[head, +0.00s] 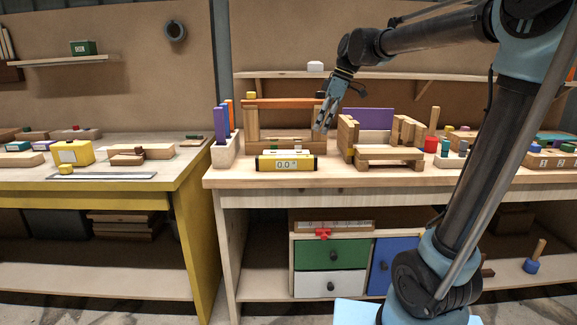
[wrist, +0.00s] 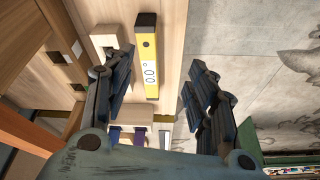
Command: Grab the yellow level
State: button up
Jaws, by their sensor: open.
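The yellow level (head: 287,163) lies near the front edge of the wooden workbench in the head view, with a pale display reading 0.0. In the wrist view the level (wrist: 147,55) is a long yellow bar on the bench top, seen between and beyond my fingers. My gripper (head: 324,117) is above the bench, up and to the right of the level in the head view. In the wrist view my gripper (wrist: 160,85) has its two dark fingers spread wide, with nothing held. The level and the fingers look apart.
A wooden block frame (head: 285,104) stands behind the level. A holder with purple and orange pieces (head: 224,150) is to its left. Wooden blocks (head: 389,157) stand to its right. The bench's front edge (head: 330,181) is close to the level, with open space before it.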

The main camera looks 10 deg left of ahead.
jog(key=w+a+r+n, duration=0.2)
jog(key=a+n, duration=0.1)
jog(key=a, duration=0.3)
send_near(287, 156)
jog(key=shift+g, duration=0.4)
jog(key=x, duration=0.4)
jog(key=shift+w+a+f, duration=0.2)
jog(key=shift+w+f, duration=0.15)
jog(key=shift+f, duration=0.05)
jog(key=shift+x, duration=3)
jog(key=shift+d, duration=0.1)
jog(key=shift+c, duration=0.6)
grip_shut()
